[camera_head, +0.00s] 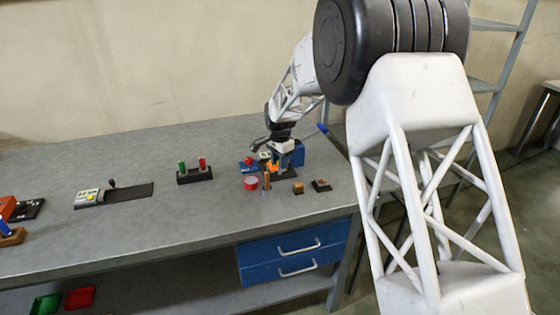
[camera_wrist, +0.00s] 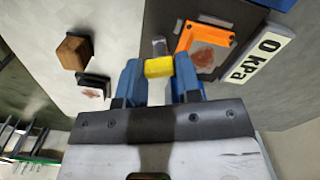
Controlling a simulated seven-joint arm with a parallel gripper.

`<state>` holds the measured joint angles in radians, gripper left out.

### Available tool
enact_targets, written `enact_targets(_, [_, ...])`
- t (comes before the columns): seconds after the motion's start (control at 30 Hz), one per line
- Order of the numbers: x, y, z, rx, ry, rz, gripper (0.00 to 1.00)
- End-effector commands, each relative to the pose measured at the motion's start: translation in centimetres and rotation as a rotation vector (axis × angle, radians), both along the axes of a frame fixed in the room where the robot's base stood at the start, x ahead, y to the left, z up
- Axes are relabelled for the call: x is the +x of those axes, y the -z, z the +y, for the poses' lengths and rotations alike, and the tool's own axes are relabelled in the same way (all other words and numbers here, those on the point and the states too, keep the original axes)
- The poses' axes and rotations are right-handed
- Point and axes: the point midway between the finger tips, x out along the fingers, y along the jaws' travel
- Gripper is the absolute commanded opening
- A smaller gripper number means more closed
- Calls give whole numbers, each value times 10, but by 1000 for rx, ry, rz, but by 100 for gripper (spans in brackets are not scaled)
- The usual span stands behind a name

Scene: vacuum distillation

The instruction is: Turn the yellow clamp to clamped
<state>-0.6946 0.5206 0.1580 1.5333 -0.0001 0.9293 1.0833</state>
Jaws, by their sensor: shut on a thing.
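The yellow clamp (camera_wrist: 158,68) shows in the wrist view as a small yellow block between the blue fingers of my gripper (camera_wrist: 158,62). My gripper is shut on it. In the head view my gripper (camera_head: 276,160) is down among the small objects at the right end of the bench. The clamp cannot be made out there, and I cannot tell its turned position.
An orange frame (camera_wrist: 190,38) and a "0 kPa" label (camera_wrist: 262,54) lie close on the right in the wrist view. The bench front (camera_head: 150,245) is clear.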

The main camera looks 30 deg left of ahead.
Motion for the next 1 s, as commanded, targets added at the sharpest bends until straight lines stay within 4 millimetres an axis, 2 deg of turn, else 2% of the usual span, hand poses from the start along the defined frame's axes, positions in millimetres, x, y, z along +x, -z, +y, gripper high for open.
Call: enact_targets(1.0, [-1,1,0,0,-953,2,8])
